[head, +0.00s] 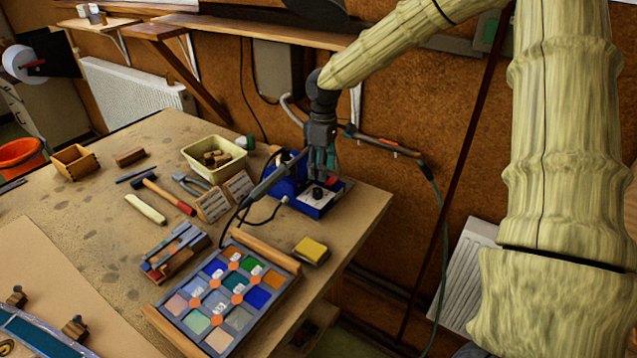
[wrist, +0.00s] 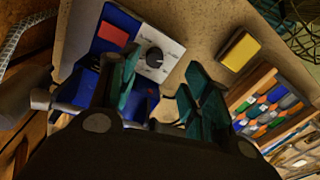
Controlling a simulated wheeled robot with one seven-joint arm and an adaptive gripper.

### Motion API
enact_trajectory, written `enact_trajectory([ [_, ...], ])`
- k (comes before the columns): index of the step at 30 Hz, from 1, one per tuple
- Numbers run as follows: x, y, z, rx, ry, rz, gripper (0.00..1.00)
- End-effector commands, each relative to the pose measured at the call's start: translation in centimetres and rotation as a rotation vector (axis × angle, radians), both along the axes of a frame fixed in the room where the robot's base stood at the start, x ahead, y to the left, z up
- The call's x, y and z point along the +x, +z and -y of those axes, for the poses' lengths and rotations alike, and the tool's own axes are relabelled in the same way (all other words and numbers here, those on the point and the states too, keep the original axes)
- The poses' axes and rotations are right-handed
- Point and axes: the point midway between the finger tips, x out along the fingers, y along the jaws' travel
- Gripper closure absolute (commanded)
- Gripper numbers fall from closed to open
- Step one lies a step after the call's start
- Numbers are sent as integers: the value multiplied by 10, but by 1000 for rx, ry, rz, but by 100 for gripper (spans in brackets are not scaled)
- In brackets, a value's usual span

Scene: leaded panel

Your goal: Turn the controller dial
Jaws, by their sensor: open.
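The controller (head: 313,207) is a blue box with a white face near the table's back right corner. Its black round dial (head: 318,193) is on that face. In the wrist view the dial (wrist: 154,57) shows clearly, with a white plate and small markings around it. My gripper (head: 322,172) points down just above the controller. In the wrist view my gripper (wrist: 163,82) has its teal fingers apart, with nothing between them. The dial appears beyond the fingertips, nearer the left finger. I cannot tell for sure whether a finger touches the controller.
A yellow sponge-like block (head: 311,250) lies right of the coloured glass panel (head: 160,306). A cream bin (head: 191,160) and a hammer (head: 172,196) lie to the left. A dark cable (head: 243,210) loops beside the controller. The wall is close behind.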

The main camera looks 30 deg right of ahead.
Motion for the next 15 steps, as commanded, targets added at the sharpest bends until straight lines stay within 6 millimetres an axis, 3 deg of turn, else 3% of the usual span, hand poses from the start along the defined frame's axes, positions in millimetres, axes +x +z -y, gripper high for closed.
enact_trajectory([
  [6, 4, -34, -3, -1, 3, -9, 52],
  [15, 4, -63, -5, -1, 2, -8, 52],
])
